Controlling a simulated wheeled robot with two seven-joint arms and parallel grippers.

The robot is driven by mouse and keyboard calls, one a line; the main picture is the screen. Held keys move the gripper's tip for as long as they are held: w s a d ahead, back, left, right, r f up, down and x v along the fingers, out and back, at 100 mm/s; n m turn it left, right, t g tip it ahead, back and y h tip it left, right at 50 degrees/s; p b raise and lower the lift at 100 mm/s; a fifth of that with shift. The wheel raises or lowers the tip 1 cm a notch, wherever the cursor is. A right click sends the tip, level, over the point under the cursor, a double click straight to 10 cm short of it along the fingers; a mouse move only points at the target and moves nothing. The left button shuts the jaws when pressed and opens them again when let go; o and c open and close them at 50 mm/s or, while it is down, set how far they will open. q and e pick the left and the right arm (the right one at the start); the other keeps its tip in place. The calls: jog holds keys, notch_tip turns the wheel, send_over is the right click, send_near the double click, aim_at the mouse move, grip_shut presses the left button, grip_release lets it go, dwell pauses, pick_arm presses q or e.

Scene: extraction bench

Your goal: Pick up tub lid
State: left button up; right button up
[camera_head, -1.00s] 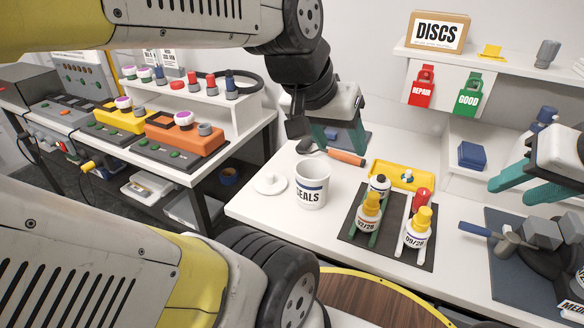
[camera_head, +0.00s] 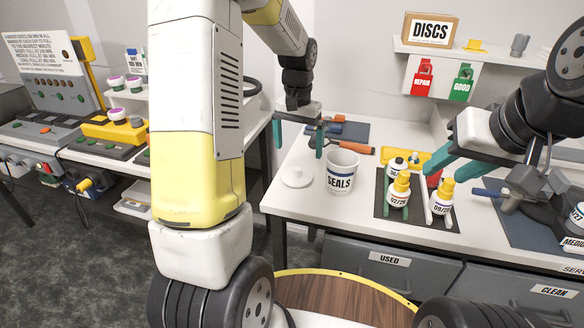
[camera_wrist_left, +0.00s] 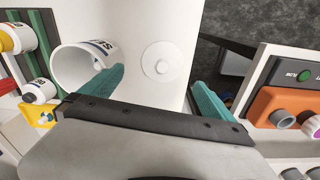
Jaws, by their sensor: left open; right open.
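The tub lid (camera_head: 296,178) is a white disc with a small central knob, lying flat on the white bench left of the tub. The open white tub (camera_head: 340,178), marked SEALS, stands upright. My left gripper (camera_head: 299,140) is open and empty, fingers down, behind the lid in the head view and apart from it. In the left wrist view the lid (camera_wrist_left: 162,61) appears beyond and between the open fingertips (camera_wrist_left: 159,77), with the tub (camera_wrist_left: 84,66) to the left. My right gripper (camera_head: 464,184) is open near the bottles at the right.
Behind the tub are an orange-handled tool (camera_head: 357,149) and a yellow tray (camera_head: 405,158). Yellow-capped bottles (camera_head: 399,192) stand on a dark rack right of the tub. The bench's left edge is close to the lid. Drawers (camera_head: 390,275) are below.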

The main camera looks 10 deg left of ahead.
aim_at(297, 169)
pick_arm(q)
jog(key=shift+w+a+f, duration=0.1)
jog(key=shift+a+f, duration=0.15)
jog(key=shift+f, duration=0.3)
jog(key=shift+w+d+f, duration=0.1)
jog(key=shift+w+f, duration=0.2)
jog(key=shift+f, duration=0.25)
notch_tip(297, 169, down, 7)
jog(key=shift+f, duration=0.2)
jog(key=c, duration=1.2)
jog(key=shift+o, duration=0.2)
jog(key=shift+r, duration=0.1)
